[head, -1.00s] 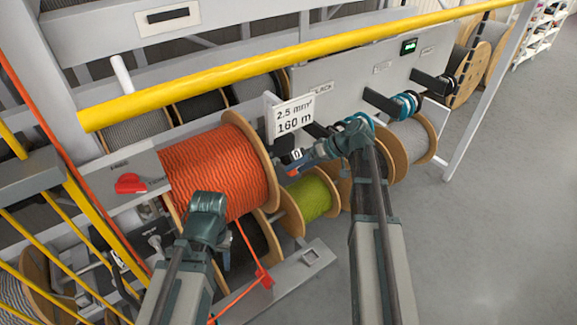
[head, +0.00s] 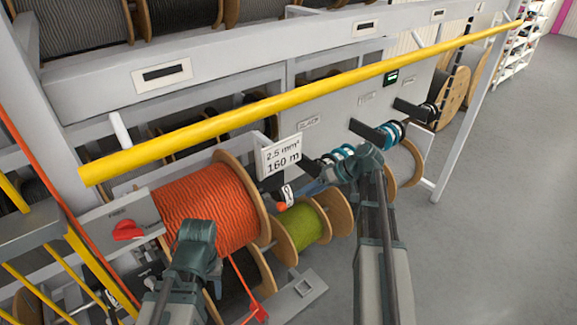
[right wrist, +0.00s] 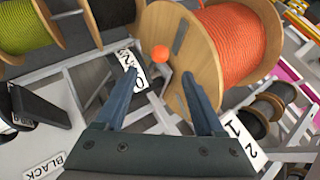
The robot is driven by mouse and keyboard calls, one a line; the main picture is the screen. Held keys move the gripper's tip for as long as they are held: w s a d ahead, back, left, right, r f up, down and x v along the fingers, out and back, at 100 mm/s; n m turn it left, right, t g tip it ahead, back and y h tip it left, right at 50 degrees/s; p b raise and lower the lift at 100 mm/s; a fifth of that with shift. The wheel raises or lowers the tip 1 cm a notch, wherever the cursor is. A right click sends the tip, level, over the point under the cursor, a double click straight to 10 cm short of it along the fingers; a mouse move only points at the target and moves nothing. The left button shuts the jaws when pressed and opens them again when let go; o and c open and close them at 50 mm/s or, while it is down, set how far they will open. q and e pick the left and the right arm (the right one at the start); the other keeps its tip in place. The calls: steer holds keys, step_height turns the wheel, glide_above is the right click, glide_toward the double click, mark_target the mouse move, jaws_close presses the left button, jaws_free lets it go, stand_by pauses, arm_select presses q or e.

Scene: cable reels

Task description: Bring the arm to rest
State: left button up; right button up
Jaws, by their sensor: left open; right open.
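My right gripper (head: 306,193) is in front of the rack, below the white "2.5 mm² 160 m" sign (head: 281,155). In the right wrist view its two fingers (right wrist: 158,78) are open and empty. A round orange knob (right wrist: 160,54) shows beyond and between the fingertips, apart from them, near the wooden flange of the orange cable reel (right wrist: 232,45). My left gripper (head: 214,268) is low in front of the orange reel (head: 205,205), mostly hidden by its own arm.
A yellow rail (head: 300,95) crosses the rack above both arms. A green cable reel (head: 302,228) sits right of the orange one. A red switch (head: 128,231) is at left. An orange cable ends at a red tag (head: 259,314). Free grey floor (head: 480,220) lies at right.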

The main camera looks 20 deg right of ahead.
steer(key=s+a+f+m+g+h, duration=0.1)
steer(key=s+a+f+g+h, duration=0.1)
steer(key=s+a+f+h, duration=0.35)
steer(key=s+a+f+m+g+h, duration=0.1)
steer(key=s+a+f+m+h, duration=0.15)
steer(key=s+a, duration=0.45)
steer(key=s+a+f+n+b, duration=0.1)
steer(key=s+a+f+b, duration=0.1)
steer(key=f+b, duration=0.5)
steer(key=s+a+f+n+h+b, duration=0.1)
steer(key=s+a+f+n+b, duration=0.1)
steer(key=a+f+b, duration=0.2)
steer(key=s+a+f+n+g+b, duration=0.1)
steer(key=s+a+f+b, duration=0.1)
steer(key=f+b, duration=0.7)
steer(key=shift+s+a+f+h+b, duration=0.15)
steer(key=shift+a+f+h+b, duration=0.25)
steer(key=shift+a+b, duration=0.45)
steer(key=shift+r+n, duration=0.1)
steer(key=shift+n, duration=0.15)
